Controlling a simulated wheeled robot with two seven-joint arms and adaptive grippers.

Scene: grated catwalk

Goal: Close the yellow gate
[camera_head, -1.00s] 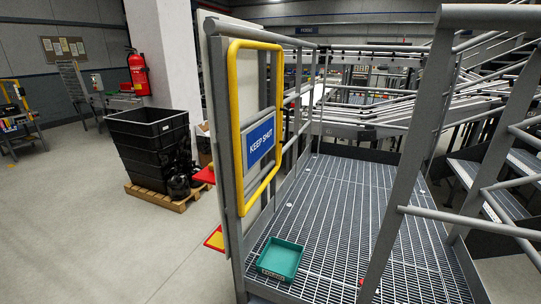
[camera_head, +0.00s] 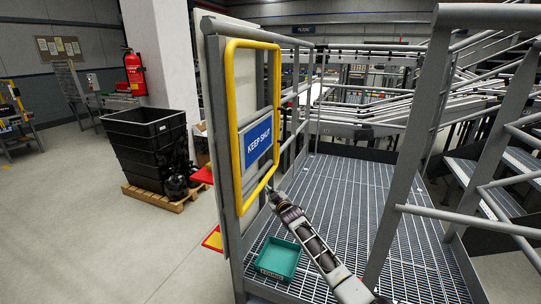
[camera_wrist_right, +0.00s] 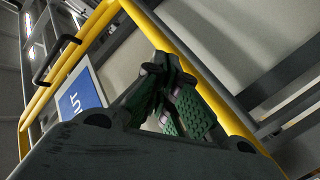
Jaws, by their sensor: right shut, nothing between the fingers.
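The yellow gate (camera_head: 233,105) is a tall rounded tube frame with a blue KEEP SHUT sign (camera_head: 258,141). It hangs along the left side of the catwalk, swung back against the rail, leaving the front opening clear. My right gripper (camera_head: 272,194) is shut and empty, close to the gate's lower far corner. In the right wrist view the gripper's fingertips (camera_wrist_right: 163,64) lie against or just in front of the yellow tube (camera_wrist_right: 190,75); I cannot tell whether they touch. The sign's edge (camera_wrist_right: 80,95) shows to the left there. My left gripper is not in view.
A teal tray (camera_head: 279,259) lies on the grating (camera_head: 350,195) just below my right arm. Grey posts and rails (camera_head: 412,130) stand on the right. Black crates (camera_head: 146,145) on a pallet stand beyond the catwalk on the left.

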